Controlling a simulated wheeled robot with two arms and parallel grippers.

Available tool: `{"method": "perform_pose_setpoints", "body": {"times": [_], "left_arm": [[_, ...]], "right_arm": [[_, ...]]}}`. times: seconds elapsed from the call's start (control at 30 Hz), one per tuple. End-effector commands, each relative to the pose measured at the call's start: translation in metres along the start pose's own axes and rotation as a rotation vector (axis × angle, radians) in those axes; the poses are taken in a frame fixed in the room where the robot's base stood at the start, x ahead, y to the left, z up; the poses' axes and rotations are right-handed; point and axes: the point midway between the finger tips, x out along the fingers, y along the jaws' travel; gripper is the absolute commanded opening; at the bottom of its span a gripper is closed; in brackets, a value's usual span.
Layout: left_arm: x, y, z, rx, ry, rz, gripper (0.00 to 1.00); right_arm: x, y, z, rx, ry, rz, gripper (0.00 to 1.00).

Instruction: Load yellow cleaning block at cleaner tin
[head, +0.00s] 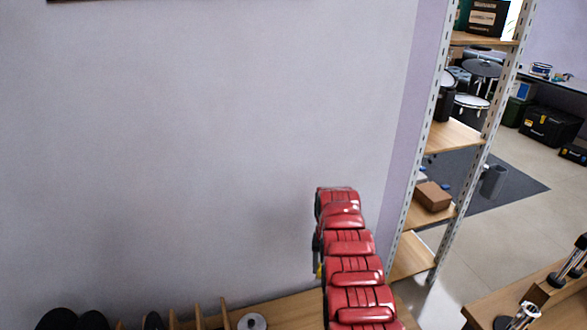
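I cannot make out the yellow cleaning block or the cleaner tin for certain. A tiny yellow patch shows at the left edge of a tall, glossy red segmented form in the head view. The patch is too small and too covered to name. Neither of my grippers can be made out in this view.
The red segmented form (350,268) rises in front of the plain wall (200,130). A wooden surface (290,307) runs along the bottom, with a silver disc (252,321) and upright wooden pegs (198,317). A metal-framed shelf (453,135) and another wooden top (490,303) stand right.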

Motion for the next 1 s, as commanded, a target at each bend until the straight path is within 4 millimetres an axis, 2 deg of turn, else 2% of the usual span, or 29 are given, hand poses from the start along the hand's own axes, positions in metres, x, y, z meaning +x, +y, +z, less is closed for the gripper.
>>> {"method": "perform_pose_setpoints", "body": {"times": [0.03,0.1,0.2,0.33,0.4,0.47,0.57,0.67,0.77,0.8,0.9,1.0], "left_arm": [[0.001,0.0,0.0,0.0,0.0,0.0,0.5],[0.002,0.0,0.0,0.0,0.0,0.0,0.5],[0.003,0.0,-0.001,0.0,0.0,0.0,0.5],[0.003,0.0,-0.001,0.0,0.0,0.0,0.5],[0.003,0.0,-0.001,0.0,0.0,0.0,0.5],[0.003,0.0,-0.001,0.0,0.0,0.0,0.5],[0.0,0.0,0.0,0.0,0.0,0.0,0.5],[-0.004,0.0,0.001,0.0,0.0,0.0,0.5],[-0.008,0.0,0.001,0.0,0.0,0.0,0.5],[-0.01,0.001,0.002,0.0,0.0,0.0,0.5],[-0.013,0.001,0.002,0.0,0.0,0.0,0.5],[-0.015,0.001,0.003,0.0,0.0,0.0,0.5]], "right_arm": [[-0.033,0.011,-0.008,-0.024,0.009,-0.007,0.12],[-0.067,0.028,-0.012,-0.065,0.007,-0.006,0.12],[-0.107,0.049,-0.01,-0.12,0.005,-0.006,0.12],[-0.141,0.07,-0.004,-0.171,0.003,-0.002,0.12],[-0.15,0.076,-0.003,-0.191,0.004,-0.001,0.12],[-0.151,0.078,-0.002,-0.207,0.002,0.0,0.12],[-0.137,0.076,-0.006,-0.25,-0.006,0.001,0.12],[-0.1,0.065,-0.013,-0.334,-0.012,0.003,0.12],[-0.052,0.045,-0.016,-0.449,-0.01,0.004,0.12],[-0.031,0.036,-0.014,-0.497,-0.013,0.004,0.12],[0.016,0.016,-0.005,-0.601,-0.009,0.004,0.12],[0.054,0.001,0.007,-0.678,-0.008,0.003,0.12]]}}
